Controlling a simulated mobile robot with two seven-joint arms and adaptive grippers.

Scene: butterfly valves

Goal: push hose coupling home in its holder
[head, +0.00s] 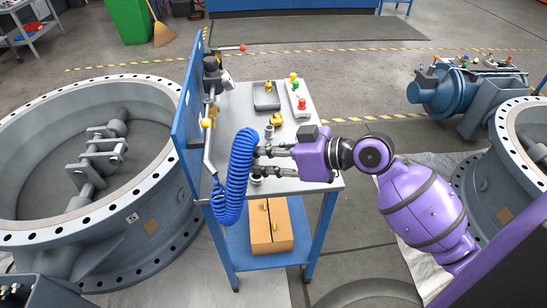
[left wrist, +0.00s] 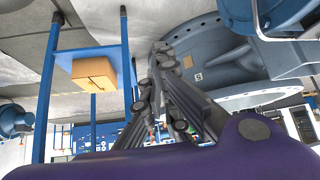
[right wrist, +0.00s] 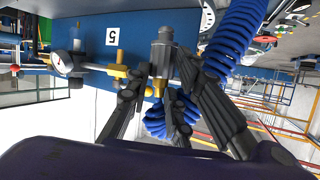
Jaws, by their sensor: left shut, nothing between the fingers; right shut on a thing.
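My right gripper (head: 258,161) reaches in from the right over the workbench, its fingers pointing at the blue panel (head: 188,115). In the right wrist view its fingers (right wrist: 163,78) are shut around a grey metal hose coupling (right wrist: 163,49) with a brass part below. The blue coiled hose (head: 237,170) hangs in front of the panel, beside the fingertips; its coils also show in the right wrist view (right wrist: 236,40). I cannot make out the holder or how deep the coupling sits. My left gripper (left wrist: 162,58) is shut and empty, away from the panel.
The bench top (head: 315,130) carries a grey tray (head: 266,96), yellow fittings (head: 276,119) and small coloured parts. A gauge (right wrist: 62,62) and yellow-handled pipework stick out from the panel near my right fingers. A cardboard box (head: 268,226) sits on the lower shelf. A large flanged valve (head: 150,215) stands left.

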